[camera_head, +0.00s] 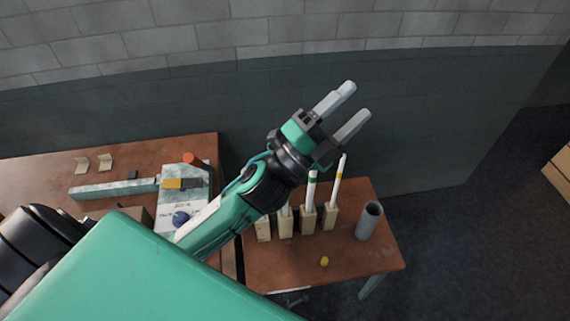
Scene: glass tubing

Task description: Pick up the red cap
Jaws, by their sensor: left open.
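A red-orange round piece (192,159), which looks like the red cap, sits at the back of the left table, by the pale end of a device. My left gripper (356,101) is open and empty. It is raised in front of the wall, well to the right of the red piece and apart from it. My left arm crosses the middle of the view and hides part of both tables. My right gripper is not in view.
Several wooden holders (308,219) with white tubes stand on the right table (285,265). A grey cylinder (369,221) and a small yellow piece (324,261) are there too. The pale device (115,189) and small beige blocks (105,162) occupy the left table (45,172).

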